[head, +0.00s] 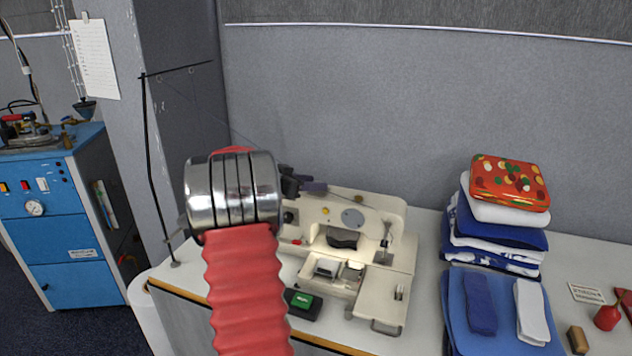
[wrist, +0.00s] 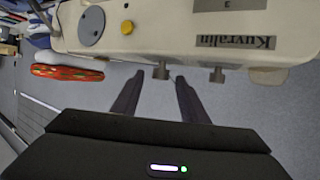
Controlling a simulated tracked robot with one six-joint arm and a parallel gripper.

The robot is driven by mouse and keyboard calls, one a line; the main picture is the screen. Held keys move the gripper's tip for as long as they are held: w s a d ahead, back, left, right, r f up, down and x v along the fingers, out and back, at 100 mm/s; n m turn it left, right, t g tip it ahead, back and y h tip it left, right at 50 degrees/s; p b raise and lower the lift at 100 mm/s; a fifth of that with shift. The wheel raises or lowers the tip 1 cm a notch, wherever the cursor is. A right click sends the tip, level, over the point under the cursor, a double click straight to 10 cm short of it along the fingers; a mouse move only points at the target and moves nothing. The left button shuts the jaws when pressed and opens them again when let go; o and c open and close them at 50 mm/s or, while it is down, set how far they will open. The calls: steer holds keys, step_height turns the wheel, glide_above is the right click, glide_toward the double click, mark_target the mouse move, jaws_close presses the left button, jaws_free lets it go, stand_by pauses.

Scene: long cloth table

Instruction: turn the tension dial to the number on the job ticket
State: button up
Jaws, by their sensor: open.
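The cream sewing machine (head: 395,262) stands on the table; its upper body (wrist: 150,35) fills the top of the wrist view. Several short grey knobs stick out from its edge there, including one (wrist: 161,73) between my fingertips in the picture and another (wrist: 217,74) to the right. I cannot tell which is the tension dial, or read any number. My gripper (head: 313,187) is over the machine's left part in the head view. In the wrist view its two dark fingers (wrist: 158,78) are apart, with nothing visibly gripped. A white sheet (head: 95,58) hangs on the pillar, its writing unreadable; I cannot tell if it is the job ticket.
A thin black thread stand (head: 155,170) rises at the left. A black box with a green display (head: 303,303) lies before the machine. Folded cloths (head: 490,250) topped by a red patterned tin (head: 508,182) stand to the right. A grey partition (head: 400,100) stands behind.

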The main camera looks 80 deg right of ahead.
steer(key=shift+s+d+f, duration=0.2)
steer(key=shift+s+d, duration=0.1)
steer(key=shift+d, duration=0.2)
steer(key=shift+c, duration=0.5)
jaws_close()
